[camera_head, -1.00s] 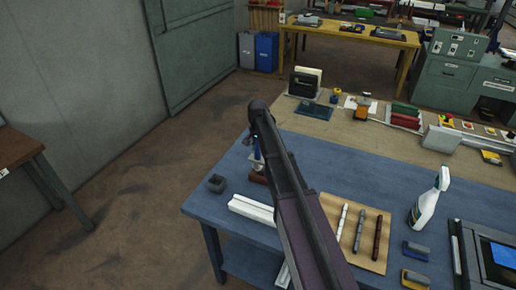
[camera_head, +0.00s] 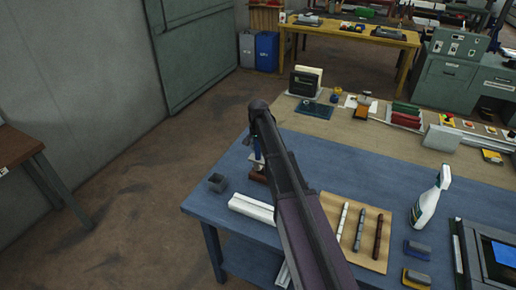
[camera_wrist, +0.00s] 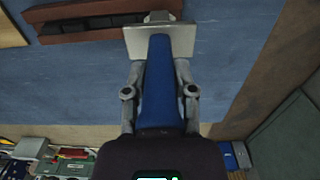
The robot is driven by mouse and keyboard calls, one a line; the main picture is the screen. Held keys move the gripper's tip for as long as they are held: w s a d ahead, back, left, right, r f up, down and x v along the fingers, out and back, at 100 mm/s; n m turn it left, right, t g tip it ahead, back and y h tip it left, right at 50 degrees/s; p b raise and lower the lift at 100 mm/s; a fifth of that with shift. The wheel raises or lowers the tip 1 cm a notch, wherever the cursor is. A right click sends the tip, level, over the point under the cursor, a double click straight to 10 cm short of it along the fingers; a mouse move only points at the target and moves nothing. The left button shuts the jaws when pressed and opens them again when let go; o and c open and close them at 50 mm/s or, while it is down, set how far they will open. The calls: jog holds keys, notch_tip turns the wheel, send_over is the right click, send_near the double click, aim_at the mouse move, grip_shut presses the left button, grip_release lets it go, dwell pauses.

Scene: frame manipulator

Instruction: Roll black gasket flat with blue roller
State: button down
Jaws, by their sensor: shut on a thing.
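My gripper (camera_wrist: 159,72) is shut on the blue handle of the roller (camera_wrist: 159,102), one finger on each side of it in the wrist view. A pale metal piece (camera_wrist: 146,43) crosses the handle's far end. Beyond it and to the left lies a dark reddish-brown bar with black segments (camera_wrist: 95,29), perhaps bearing the black gasket; I cannot tell for sure. Whether the roller touches the bar is unclear. In the head view, my arm hides most of the gripper; a bit of blue (camera_head: 257,151) and the brown bar (camera_head: 259,176) show beside it.
The blue mat (camera_head: 330,165) covers the near bench. A tan board (camera_head: 332,205) with several rods, a spray bottle (camera_head: 429,197) and a dark framed device (camera_head: 495,254) lie to the right.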

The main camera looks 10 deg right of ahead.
jog(key=shift+s+d, duration=1.05)
jog(key=shift+d, duration=0.2)
jog(key=shift+s+d, duration=0.1)
jog(key=shift+d, duration=0.1)
jog(key=shift+s+d, duration=0.35)
jog(key=shift+d, duration=0.25)
jog(key=shift+s+d, duration=0.3)
jog(key=shift+d, duration=0.25)
jog(key=shift+s+d, duration=0.1)
jog(key=shift+s, duration=0.05)
jog(key=shift+s+d, duration=0.95)
jog(key=shift+d, duration=0.25)
